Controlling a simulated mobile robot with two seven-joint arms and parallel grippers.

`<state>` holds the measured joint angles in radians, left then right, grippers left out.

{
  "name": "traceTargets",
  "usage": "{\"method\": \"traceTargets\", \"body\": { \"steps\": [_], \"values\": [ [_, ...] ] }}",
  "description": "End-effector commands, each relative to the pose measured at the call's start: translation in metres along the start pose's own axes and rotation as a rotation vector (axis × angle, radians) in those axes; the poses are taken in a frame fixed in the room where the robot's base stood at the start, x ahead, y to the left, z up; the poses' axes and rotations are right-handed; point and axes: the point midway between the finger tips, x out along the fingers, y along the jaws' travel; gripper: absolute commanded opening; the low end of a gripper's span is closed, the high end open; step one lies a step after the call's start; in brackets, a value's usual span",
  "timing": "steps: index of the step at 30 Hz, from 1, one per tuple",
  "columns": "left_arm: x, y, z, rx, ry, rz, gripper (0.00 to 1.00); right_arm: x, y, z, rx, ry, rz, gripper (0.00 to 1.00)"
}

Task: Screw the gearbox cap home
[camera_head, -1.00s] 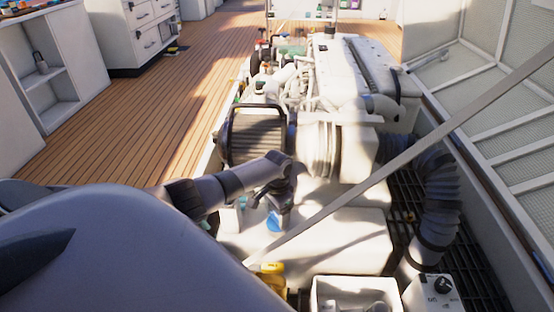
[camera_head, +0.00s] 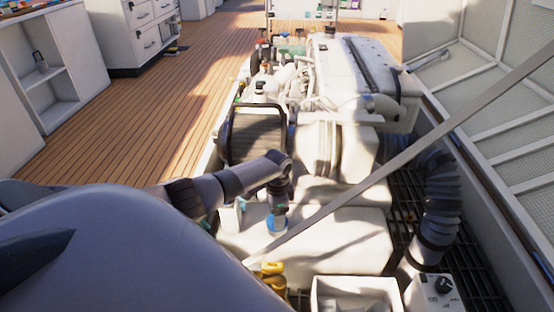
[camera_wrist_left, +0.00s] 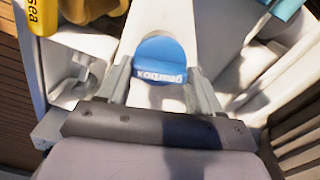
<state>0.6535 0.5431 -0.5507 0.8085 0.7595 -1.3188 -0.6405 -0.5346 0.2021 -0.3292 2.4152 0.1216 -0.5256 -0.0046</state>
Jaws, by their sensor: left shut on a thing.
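The blue gearbox cap (camera_wrist_left: 160,62) shows in the left wrist view, with white lettering that reads upside down. My left gripper (camera_wrist_left: 160,84) is shut on it, one finger on each side. In the head view the cap (camera_head: 276,226) is a small blue patch below my left gripper (camera_head: 277,216), which points down over the white gearbox housing (camera_head: 335,235). The cap's thread and seat are hidden beneath it. My right gripper is not in view.
A yellow part (camera_head: 272,280) stands just in front of the housing. A white open box (camera_head: 355,285) and a switch box (camera_head: 432,292) are at the front right. A grey diagonal strut (camera_head: 375,170) crosses close to the right of the gripper. The white engine (camera_head: 350,70) fills the back.

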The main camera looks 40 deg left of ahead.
Motion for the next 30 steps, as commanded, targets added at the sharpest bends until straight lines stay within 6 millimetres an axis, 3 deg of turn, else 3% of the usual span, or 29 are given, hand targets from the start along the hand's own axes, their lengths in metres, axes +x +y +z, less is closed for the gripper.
{"method": "traceTargets", "body": {
  "steps": [6,17,30],
  "values": [
    [-0.0012,-0.0011,-0.0004,0.182,0.001,-0.001,0.34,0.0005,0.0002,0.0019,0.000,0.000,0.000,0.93],
    [-0.0014,-0.0011,-0.0004,0.215,0.001,-0.001,0.34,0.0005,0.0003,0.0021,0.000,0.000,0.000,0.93],
    [-0.0015,-0.0017,-0.0005,0.494,0.001,-0.003,0.34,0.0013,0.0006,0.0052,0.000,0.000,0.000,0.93]
  ]
}}
